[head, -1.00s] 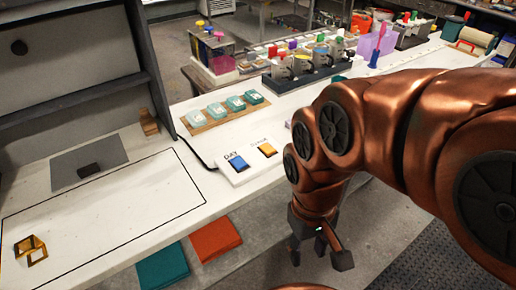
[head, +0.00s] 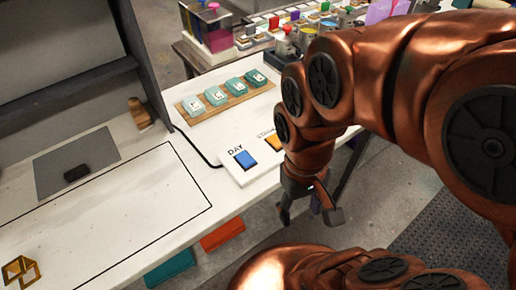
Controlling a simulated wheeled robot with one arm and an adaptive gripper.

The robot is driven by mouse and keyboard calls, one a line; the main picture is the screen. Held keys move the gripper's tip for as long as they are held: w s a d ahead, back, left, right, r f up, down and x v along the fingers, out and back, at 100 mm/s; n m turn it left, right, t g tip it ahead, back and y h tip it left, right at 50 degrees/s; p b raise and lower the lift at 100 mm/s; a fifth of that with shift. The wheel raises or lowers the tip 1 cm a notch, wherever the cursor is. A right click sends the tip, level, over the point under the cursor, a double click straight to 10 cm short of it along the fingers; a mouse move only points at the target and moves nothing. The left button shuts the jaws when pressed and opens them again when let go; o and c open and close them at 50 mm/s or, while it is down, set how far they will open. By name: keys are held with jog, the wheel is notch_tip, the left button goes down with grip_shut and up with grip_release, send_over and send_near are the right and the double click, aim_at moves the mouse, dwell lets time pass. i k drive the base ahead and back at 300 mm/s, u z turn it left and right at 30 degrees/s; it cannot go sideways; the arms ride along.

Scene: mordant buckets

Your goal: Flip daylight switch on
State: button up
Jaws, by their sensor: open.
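A white switch box (head: 227,169) sits at the front edge of the white worktop, with a cable behind it. Its blue rocker switch (head: 245,158) is labelled DAY. An orange rocker switch (head: 272,142) is to its right, partly hidden by my copper arm, and its label is too small to read surely. Which way the blue rocker is tipped I cannot tell. My gripper (head: 310,212) is open and empty, pointing down in front of the worktop edge, to the right of the switch box and apart from it.
A wooden strip with several teal blocks (head: 215,96) lies behind the switch box. A grey mat with a black block (head: 76,173) and a gold frame (head: 20,271) are on the left. Orange (head: 222,235) and teal (head: 170,269) pieces are below the front edge.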

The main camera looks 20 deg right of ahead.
aim_at(246, 160)
jog(key=k, duration=1.3)
jog(key=u, duration=0.55)
jog(key=i, duration=0.8)
jog(key=u, duration=0.6)
